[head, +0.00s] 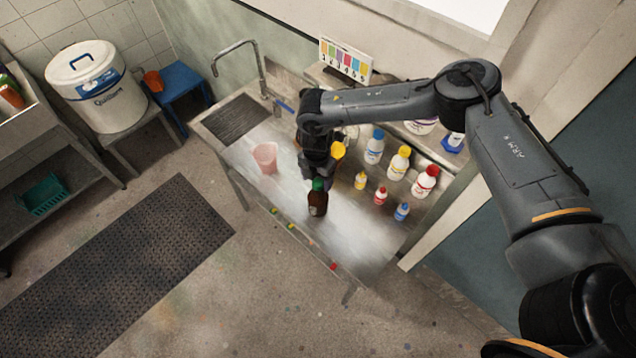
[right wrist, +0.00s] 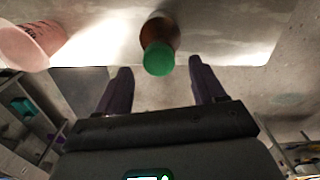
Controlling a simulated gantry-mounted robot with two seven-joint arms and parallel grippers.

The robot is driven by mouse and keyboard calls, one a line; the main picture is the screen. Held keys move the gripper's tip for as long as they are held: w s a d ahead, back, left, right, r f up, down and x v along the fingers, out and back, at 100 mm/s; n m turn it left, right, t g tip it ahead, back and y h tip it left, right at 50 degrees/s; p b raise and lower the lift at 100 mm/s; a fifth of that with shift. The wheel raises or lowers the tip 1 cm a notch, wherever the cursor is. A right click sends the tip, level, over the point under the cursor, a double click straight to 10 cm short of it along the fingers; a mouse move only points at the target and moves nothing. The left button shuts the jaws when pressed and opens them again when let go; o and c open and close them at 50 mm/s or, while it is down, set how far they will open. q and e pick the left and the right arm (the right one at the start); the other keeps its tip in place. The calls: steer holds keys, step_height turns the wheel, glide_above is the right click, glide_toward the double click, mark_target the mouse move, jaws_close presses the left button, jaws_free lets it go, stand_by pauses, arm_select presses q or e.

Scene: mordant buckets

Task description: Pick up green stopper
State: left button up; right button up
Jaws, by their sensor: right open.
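The green stopper (head: 318,184) sits on top of a brown bottle (head: 317,203) standing near the front edge of the metal table. In the right wrist view the green stopper (right wrist: 158,59) caps the brown bottle (right wrist: 161,32), just beyond and between the fingertips. My right gripper (right wrist: 160,80) is open and empty, its two dark fingers apart. In the head view my right gripper (head: 318,178) is right by the bottle's top, partly hidden by its own wrist. My left gripper is in neither view.
A pink cup (head: 265,157) stands left of the bottle. Several small capped bottles, including a yellow one (head: 361,180) and a red-capped one (head: 380,195), stand to the right. A sink with a tap (head: 240,59) is at the back left. The table's front edge is close.

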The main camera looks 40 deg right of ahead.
mark_target(317, 183)
steer(key=shift+f, duration=1.55)
steer(key=c, duration=1.1)
